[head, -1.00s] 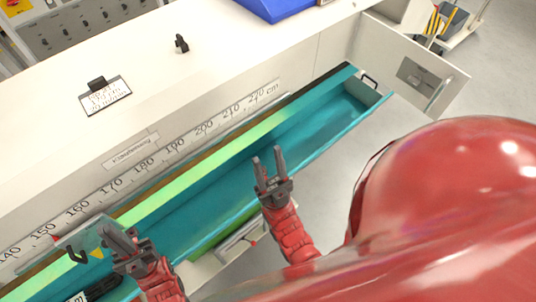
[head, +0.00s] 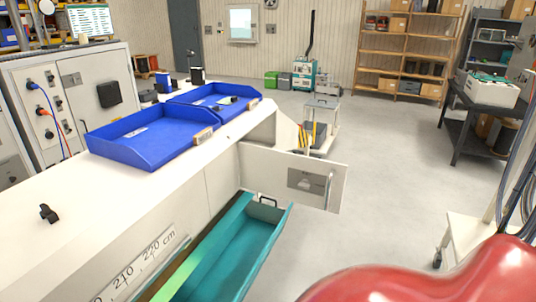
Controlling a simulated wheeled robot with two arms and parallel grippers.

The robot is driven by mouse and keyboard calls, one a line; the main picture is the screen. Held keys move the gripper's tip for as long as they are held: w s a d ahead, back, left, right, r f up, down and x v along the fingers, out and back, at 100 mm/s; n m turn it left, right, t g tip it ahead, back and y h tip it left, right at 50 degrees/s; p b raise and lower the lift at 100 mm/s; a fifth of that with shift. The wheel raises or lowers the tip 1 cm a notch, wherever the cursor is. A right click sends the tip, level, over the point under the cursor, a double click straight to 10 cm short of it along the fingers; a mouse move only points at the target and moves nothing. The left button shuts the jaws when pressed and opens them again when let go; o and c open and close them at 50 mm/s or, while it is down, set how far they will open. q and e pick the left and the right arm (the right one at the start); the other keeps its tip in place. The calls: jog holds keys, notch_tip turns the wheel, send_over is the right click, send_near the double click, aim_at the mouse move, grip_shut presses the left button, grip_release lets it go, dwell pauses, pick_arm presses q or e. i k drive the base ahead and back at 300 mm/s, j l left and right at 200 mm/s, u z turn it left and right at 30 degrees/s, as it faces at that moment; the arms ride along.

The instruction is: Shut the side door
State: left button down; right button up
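The side door (head: 270,172) is a white panel at the far end of the long white bench (head: 165,195). It stands open, swung out to the right past the end of the teal trough (head: 240,250). A grey recessed latch plate (head: 312,184) sits near its free edge. Behind the door the inside of the bench end is mostly hidden. Neither of my grippers shows in the head view now.
Two blue trays (head: 155,136) lie on the bench top. A small cart (head: 320,115) stands behind the door. Grey floor (head: 390,180) right of the door is clear.

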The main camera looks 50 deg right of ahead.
aim_at(276, 173)
jog(key=z, duration=1.8)
